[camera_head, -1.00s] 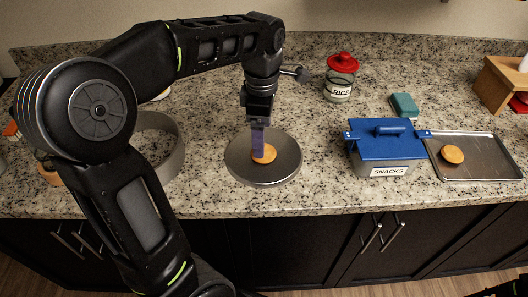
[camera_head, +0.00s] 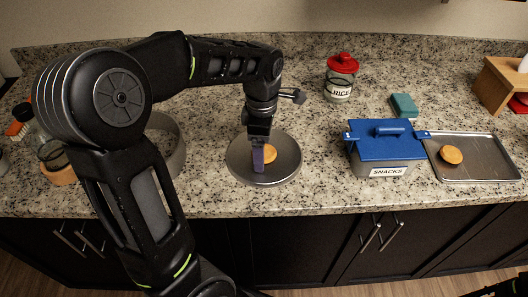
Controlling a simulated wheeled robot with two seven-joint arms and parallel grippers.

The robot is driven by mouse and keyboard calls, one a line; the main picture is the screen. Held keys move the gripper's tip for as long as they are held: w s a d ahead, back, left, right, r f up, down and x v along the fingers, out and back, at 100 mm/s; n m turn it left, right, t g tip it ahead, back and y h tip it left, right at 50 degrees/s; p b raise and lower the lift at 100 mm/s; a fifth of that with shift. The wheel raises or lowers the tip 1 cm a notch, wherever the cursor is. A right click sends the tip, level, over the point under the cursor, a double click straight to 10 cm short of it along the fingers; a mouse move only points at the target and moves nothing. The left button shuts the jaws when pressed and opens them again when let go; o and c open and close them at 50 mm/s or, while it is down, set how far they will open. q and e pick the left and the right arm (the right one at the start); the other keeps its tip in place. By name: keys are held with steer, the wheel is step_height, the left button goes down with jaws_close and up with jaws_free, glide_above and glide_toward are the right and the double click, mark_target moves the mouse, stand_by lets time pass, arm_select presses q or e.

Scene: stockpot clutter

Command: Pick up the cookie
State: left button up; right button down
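A round orange-brown cookie (camera_head: 270,153) lies on a round grey metal disc (camera_head: 287,170) on the counter, partly hidden by my gripper. A second similar cookie (camera_head: 452,155) lies on the metal tray (camera_head: 485,172) at the right. My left gripper (camera_head: 258,165) points down over the disc, with its purple finger just left and in front of the first cookie. Only one finger shows clearly, so I cannot tell its opening or whether it touches the cookie.
A grey SNACKS box with a blue lid (camera_head: 386,140) stands between disc and tray. A RICE jar (camera_head: 340,78) with a red lid and a teal block (camera_head: 404,105) are behind. A wooden holder (camera_head: 503,85) is far right. A large grey ring-shaped rim (camera_head: 175,158) stands left, partly behind my arm.

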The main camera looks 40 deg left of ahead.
stand_by(0.3)
arm_select(q)
steer(key=c, duration=1.4)
steer(key=shift+r, duration=0.15)
step_height(320, 180, up, 10)
steer(key=shift+b, duration=0.35)
